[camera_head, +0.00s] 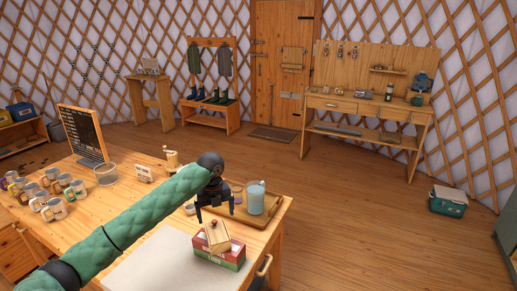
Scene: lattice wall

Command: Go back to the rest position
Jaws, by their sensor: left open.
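My left arm, in a green quilted sleeve, reaches in from the lower left over the wooden table (135,225). My left gripper (215,216) points down with its dark fingers apart. That wooden box sits on a red and green carton (222,258) at the table's front right. My right gripper is not in view.
A tray (232,218) with a pale blue jug (255,198) stands right beside the gripper. Several mugs (55,209), a glass bowl (106,174) and a blackboard (82,134) stand at left. Open floor (340,225) lies to the right, with a green cooler (447,200).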

